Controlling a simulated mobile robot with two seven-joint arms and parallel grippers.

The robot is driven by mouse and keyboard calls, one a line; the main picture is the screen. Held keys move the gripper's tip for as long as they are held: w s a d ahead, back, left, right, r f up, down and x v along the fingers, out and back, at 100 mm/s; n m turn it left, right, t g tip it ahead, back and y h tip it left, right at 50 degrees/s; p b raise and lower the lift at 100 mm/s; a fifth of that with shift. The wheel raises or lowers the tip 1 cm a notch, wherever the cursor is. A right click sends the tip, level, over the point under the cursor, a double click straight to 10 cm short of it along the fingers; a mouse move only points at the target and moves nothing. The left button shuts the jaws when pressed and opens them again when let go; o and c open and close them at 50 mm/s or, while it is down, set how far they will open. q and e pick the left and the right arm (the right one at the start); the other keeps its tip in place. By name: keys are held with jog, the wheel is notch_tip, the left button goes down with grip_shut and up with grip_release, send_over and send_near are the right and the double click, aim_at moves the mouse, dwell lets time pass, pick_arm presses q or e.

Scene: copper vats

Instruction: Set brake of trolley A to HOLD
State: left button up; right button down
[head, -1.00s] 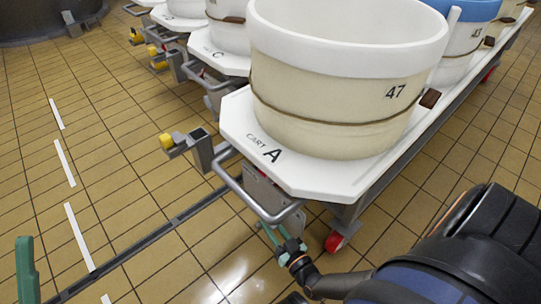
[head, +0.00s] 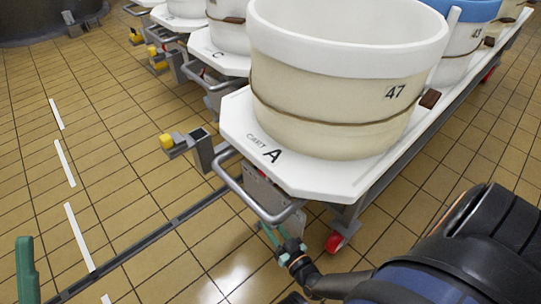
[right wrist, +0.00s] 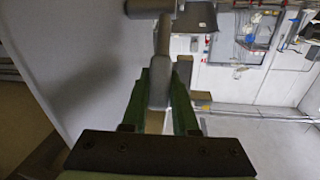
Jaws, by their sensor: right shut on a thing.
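Trolley A (head: 320,183) is a white cart marked "CART A" with a cream vat (head: 330,110) numbered 47 on it. A grey plate (head: 272,195) with a small red mark hangs under its front edge, behind the bent push handle (head: 232,190). My right gripper (head: 268,231) is low at the front of trolley A, below the handle. In the right wrist view its green fingers (right wrist: 160,95) are shut on a grey lever (right wrist: 159,88), apparently the brake lever. The brake's setting is not readable. Part of my left gripper (head: 26,270) shows at the left edge, its jaw state unclear.
A post with a yellow end (head: 167,141) stands left of trolley A, beside a dark floor rail (head: 180,218). Trolley C (head: 215,58) and other carts stand behind. A red wheel (head: 335,242) is under trolley A.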

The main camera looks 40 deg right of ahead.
jog(key=shift+w+r+p, duration=0.15)
jog(key=shift+r+p, duration=0.15)
jog(key=shift+p, duration=0.25)
jog(key=w+g+p, duration=0.1)
jog(key=p, duration=0.2)
jog(key=w+r+g+p, duration=0.1)
jog(key=g+p, duration=0.1)
jog(key=p, duration=0.1)
jog(key=w+g+p, duration=0.1)
jog(key=p, duration=0.2)
jog(key=shift+w+a+r+n+g+p, duration=0.1)
jog(key=shift+w+r+n+g+p, duration=0.1)
jog(key=shift+r+n+g+p, duration=0.15)
jog(key=shift+w+f+g+p, duration=0.1)
jog(key=shift+w+g+p, duration=0.2)
jog(key=shift+g+p, duration=0.25)
pick_arm(q)
notch_tip(320, 180, up, 15)
jog(key=a+t+p, duration=0.1)
jog(key=shift+s+a+f+m+p, duration=0.15)
jog(key=shift+s+a+m+p, duration=0.15)
pick_arm(e)
jog(key=shift+w+a+f+g, duration=0.1)
jog(key=shift+w+g, duration=0.3)
pick_arm(q)
jog(key=shift+w+a+f+n+y, duration=0.15)
jog(key=shift+w+f+n+y, duration=0.95)
jog(key=shift+f+y, duration=0.2)
pick_arm(e)
jog(key=shift+w+f, duration=0.1)
